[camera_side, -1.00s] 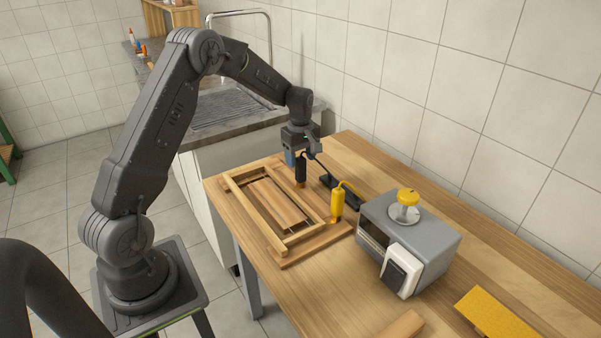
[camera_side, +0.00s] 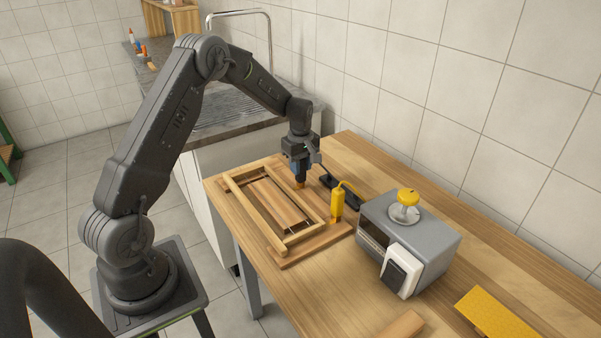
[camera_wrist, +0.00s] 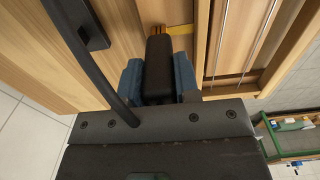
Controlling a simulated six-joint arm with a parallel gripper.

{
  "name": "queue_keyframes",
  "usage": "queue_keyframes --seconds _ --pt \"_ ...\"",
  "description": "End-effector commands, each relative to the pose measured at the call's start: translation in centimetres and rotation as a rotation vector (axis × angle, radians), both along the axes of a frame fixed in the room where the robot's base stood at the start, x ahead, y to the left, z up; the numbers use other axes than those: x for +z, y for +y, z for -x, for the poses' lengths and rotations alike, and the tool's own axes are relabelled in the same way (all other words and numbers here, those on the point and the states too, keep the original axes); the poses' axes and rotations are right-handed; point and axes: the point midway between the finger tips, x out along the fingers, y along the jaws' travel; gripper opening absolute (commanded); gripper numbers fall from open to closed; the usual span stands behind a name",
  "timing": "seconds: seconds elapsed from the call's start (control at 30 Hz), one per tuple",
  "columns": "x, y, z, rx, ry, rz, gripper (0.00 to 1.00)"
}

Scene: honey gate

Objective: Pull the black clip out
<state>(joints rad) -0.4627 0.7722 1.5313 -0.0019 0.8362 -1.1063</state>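The black clip (camera_side: 300,182) stands upright at the far right side of the wooden frame (camera_side: 268,228), with its upper part hidden by my gripper (camera_side: 300,168) in the side view. In the wrist view the black clip (camera_wrist: 158,68) is between the two blue finger pads of my gripper (camera_wrist: 158,82). The pads are very close on both sides of it. I cannot tell whether they press on it. An orange piece (camera_wrist: 180,30) shows at the clip's far end.
A yellow clip (camera_side: 338,206) stands upright nearer the camera on the frame's right side. A grey box (camera_side: 425,232) with a yellow knob (camera_side: 408,197) stands to the right.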

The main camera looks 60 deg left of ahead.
Motion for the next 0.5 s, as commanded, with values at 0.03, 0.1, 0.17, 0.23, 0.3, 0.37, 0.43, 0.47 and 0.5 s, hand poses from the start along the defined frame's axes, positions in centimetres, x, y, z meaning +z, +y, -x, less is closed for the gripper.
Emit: queue_keyframes --seconds 0.03,0.1,0.17,0.23,0.3,0.37,0.43,0.47,0.5 --pt "0.01 0.00 0.00 0.000 0.000 0.000 0.24" --pt "0.01 0.00 0.00 0.000 0.000 0.000 0.17" --pt "0.02 0.00 0.00 0.000 0.000 0.000 0.12" --pt "0.02 0.00 0.00 0.000 0.000 0.000 0.05" --pt "0.02 0.00 -0.01 0.000 0.000 0.000 0.00" --pt "0.02 0.00 -0.01 0.000 0.000 0.000 0.00" --pt "0.04 0.01 -0.02 0.000 -0.001 0.000 0.00" --pt "0.04 0.01 -0.02 0.000 -0.001 0.000 0.00" --pt "0.04 0.01 -0.01 0.000 -0.001 0.000 0.00"
